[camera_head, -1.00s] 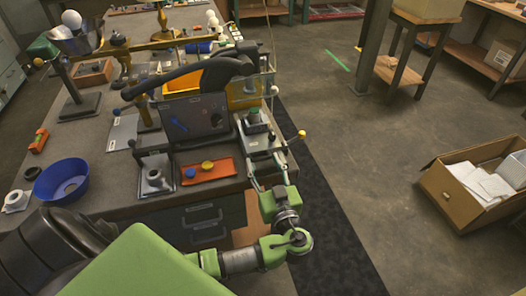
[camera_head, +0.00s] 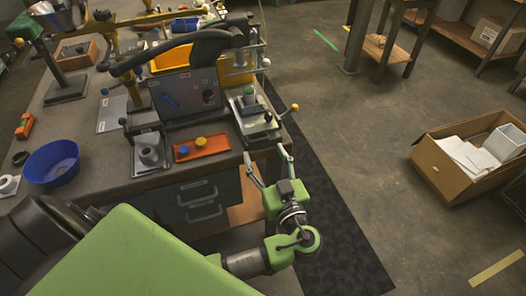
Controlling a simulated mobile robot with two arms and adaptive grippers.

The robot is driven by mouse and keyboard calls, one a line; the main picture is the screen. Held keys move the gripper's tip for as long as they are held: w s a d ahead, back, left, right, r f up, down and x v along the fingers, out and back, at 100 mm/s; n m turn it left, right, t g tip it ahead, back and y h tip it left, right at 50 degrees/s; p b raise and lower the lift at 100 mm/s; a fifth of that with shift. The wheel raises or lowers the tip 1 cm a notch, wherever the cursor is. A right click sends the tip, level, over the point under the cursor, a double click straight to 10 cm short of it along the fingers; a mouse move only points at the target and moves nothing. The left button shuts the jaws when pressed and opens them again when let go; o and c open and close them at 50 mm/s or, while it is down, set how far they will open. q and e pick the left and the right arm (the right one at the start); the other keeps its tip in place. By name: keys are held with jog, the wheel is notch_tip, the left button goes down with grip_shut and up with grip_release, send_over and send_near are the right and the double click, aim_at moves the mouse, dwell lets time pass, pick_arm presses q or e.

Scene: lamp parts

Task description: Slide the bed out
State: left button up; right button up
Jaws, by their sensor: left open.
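What looks like the bed is a small light-grey plate (camera_head: 262,129) at the right side of the bench machine, near the table's right front corner. A small block with a green top (camera_head: 249,92) stands at its back. A yellow-knobbed lever is at its right. My left gripper (camera_head: 265,158) is open, just in front of the plate, its two fingers spread toward the table edge. Nothing shows between them. I cannot tell whether a fingertip touches the plate or the table edge. My right gripper is not in view.
The dark machine panel (camera_head: 186,93) stands left of the bed. A cardboard box (camera_head: 444,172) is on the floor at right. The floor between is clear.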

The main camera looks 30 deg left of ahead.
pick_arm(q)
jog(key=v, duration=1)
jog(key=shift+s, duration=0.15)
